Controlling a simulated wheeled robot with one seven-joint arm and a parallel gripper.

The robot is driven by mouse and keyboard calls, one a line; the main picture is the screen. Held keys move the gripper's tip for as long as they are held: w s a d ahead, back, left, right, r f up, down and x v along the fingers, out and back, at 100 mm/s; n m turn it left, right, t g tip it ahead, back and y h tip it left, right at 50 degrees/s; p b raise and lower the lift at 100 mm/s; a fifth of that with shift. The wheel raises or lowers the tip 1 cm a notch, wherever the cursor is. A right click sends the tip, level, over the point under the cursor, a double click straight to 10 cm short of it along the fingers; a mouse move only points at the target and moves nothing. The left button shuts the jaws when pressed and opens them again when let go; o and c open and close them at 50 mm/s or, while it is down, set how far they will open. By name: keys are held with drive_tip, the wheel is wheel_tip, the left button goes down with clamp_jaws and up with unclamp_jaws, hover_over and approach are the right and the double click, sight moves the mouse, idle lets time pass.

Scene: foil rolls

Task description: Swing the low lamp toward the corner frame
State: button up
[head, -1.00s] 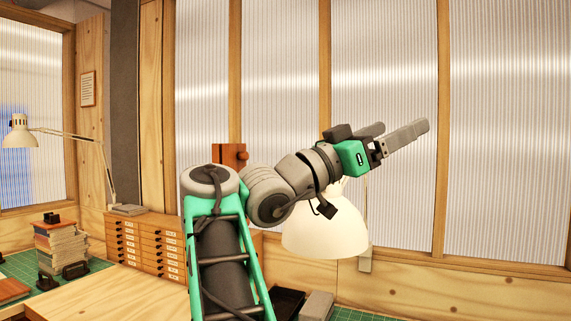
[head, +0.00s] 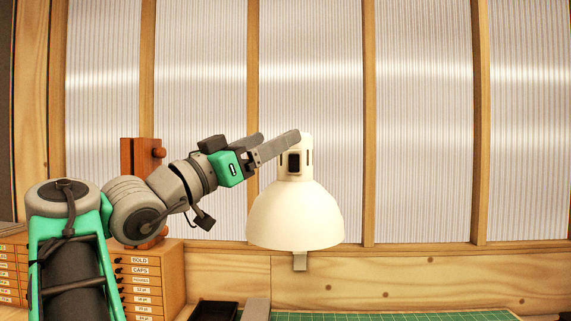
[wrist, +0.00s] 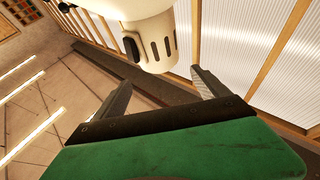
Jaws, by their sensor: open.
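The low lamp (head: 295,215) has a cream dome shade and a slotted neck with a dark patch, and hangs in front of the window wall in the head view. My gripper (head: 279,137) is open, its fingers pointing right at the height of the lamp's neck. In the wrist view the lamp's neck (wrist: 157,45) shows just beyond and between the spread fingertips of my gripper (wrist: 160,78). Nothing is held. I cannot tell whether a finger touches the lamp. The corner frame is not clearly identifiable in the current views.
A wooden drawer cabinet (head: 155,280) with labelled drawers stands at lower left, with a red-brown wooden piece (head: 130,160) above it. A dark tray (head: 214,310) and a grey block (head: 257,308) lie by the green mat (head: 390,315). The mat's visible part looks clear.

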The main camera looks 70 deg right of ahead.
sight(295, 146)
drive_tip(key=shift+w+f+b, duration=0.2)
drive_tip(key=shift+f+b, duration=0.35)
drive_tip(key=shift+f, duration=0.65)
drive_tip(key=shift+f+b, duration=0.7)
drive_tip(key=p+x, duration=0.3)
drive_tip(key=x, duration=0.4)
drive_tip(key=shift+s+d+r, duration=0.1)
drive_tip(key=shift+r, duration=0.15)
drive_tip(key=shift+s+d, duration=0.15)
drive_tip(key=shift+d, duration=0.15)
clamp_jaws()
